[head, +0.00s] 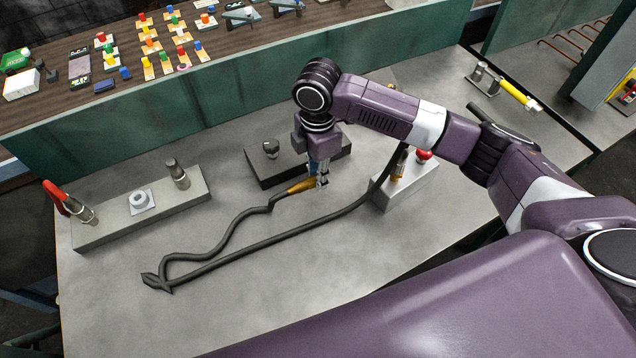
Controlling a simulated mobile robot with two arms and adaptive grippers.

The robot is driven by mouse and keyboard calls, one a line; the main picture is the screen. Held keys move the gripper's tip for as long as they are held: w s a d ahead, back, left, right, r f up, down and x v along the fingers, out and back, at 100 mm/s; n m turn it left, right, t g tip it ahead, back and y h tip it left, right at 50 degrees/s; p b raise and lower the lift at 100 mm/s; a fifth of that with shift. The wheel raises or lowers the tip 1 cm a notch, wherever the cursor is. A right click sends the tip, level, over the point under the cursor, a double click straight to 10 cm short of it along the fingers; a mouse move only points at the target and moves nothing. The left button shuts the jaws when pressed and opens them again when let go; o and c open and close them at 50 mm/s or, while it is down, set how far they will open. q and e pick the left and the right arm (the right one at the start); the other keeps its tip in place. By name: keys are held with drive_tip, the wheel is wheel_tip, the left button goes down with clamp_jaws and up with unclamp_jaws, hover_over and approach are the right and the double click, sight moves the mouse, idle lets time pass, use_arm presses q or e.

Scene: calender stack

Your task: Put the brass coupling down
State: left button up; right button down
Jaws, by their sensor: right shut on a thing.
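The brass coupling (299,187) is at the end of a dark hose (222,240), near the middle of the grey worktable (330,290). My right gripper (320,183) points down and is shut on the coupling. I cannot tell whether the coupling touches the tabletop. The hose bends away to the left and doubles back at a dark pointed piece (157,281). Its other run leads right to a pale block (408,187) with a red-topped fitting. My left gripper is not in view.
A dark block (270,176) with a metal stub stands just behind the gripper. A long grey block (130,222) with fittings and a red handle is at left. A green wall (240,100) bounds the back. The tabletop's front is clear.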

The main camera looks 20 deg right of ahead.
sight(318, 194)
drive_tip(key=shift+f+p, duration=0.3)
drive_tip(key=shift+f, duration=1.95)
drive_tip(key=shift+f, duration=0.15)
drive_tip(key=c, duration=1.8)
unclamp_jaws()
wheel_tip(318, 194, up, 12)
drive_tip(key=shift+r+b, duration=0.2)
drive_tip(key=shift+b, duration=1)
